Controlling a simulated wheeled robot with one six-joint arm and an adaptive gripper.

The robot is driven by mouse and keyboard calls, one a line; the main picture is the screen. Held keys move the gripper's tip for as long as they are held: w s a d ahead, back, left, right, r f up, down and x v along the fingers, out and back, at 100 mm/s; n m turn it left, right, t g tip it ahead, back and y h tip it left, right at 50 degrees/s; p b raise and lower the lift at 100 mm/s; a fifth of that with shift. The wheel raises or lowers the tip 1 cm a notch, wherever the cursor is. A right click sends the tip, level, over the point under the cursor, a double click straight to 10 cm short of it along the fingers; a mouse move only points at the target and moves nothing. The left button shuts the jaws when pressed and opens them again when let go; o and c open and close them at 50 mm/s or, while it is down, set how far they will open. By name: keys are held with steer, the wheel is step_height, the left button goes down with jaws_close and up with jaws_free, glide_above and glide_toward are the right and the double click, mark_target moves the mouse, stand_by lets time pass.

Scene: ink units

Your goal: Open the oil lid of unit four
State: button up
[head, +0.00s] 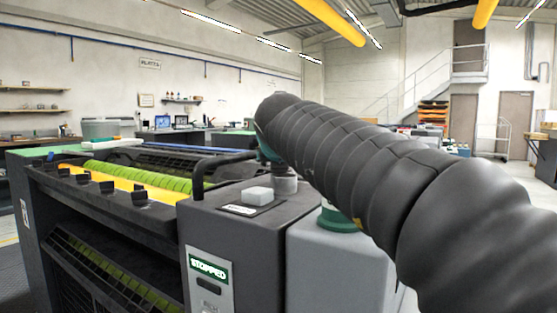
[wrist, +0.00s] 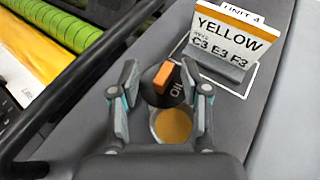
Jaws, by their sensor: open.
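In the wrist view, the oil lid (wrist: 178,92) is a dark round cap marked OIL with an orange tab (wrist: 163,76). It sits just beyond a round amber-coloured oil opening (wrist: 173,124), most of which shows uncovered. My gripper (wrist: 162,92) is open, one finger left and one right of the lid. I cannot tell whether either finger touches it. A card (wrist: 232,38) reading UNIT 4 and YELLOW stands to the upper right of the lid. In the head view, my sleeved arm reaches over the press, and lid and fingers cannot be made out.
A black rail (wrist: 85,82) runs left of my gripper, beside a green roller (wrist: 62,24) and a yellow ink strip (wrist: 28,55). In the head view, a panel (head: 209,268) reads STOPPED.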

steer(key=v, duration=1.1)
steer(key=shift+s, duration=0.35)
steer(key=shift+r, duration=0.1)
